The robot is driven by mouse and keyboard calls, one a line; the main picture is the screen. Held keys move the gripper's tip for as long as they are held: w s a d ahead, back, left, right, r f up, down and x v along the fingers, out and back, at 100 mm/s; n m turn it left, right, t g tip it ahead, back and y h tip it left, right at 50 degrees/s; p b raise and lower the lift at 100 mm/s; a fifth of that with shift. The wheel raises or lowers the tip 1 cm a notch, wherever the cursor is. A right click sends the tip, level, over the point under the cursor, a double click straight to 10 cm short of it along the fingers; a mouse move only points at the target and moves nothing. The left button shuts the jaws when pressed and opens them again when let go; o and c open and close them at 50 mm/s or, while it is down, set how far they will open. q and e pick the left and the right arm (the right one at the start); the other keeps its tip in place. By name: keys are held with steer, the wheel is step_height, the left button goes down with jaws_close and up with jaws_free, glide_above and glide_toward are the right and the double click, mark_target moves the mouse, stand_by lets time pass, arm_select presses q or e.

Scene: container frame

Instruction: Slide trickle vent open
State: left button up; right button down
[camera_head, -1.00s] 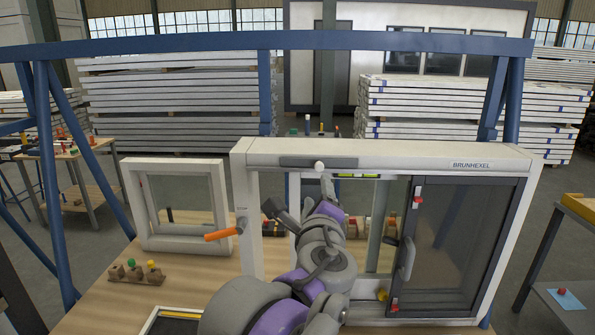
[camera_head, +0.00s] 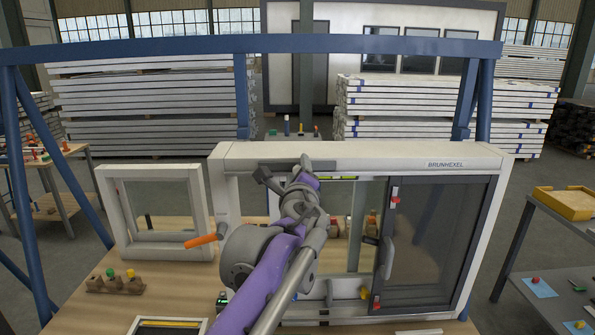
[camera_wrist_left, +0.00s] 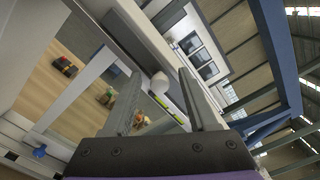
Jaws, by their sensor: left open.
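The trickle vent (camera_head: 326,164) is a dark grey strip along the top rail of the white BRUNHEXEL window frame (camera_head: 400,160). My left gripper (camera_head: 283,167) is raised in front of it and hides its middle in the head view. My right gripper is not in view.
A dark sliding sash (camera_head: 435,230) with a grey handle fills the window's right side. A small white frame (camera_head: 155,205) stands left on the wooden bench. Blue frame bars (camera_head: 240,45) surround the bench.

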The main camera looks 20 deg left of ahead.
arm_select(q)
jaws_close()
stand_by(1.4)
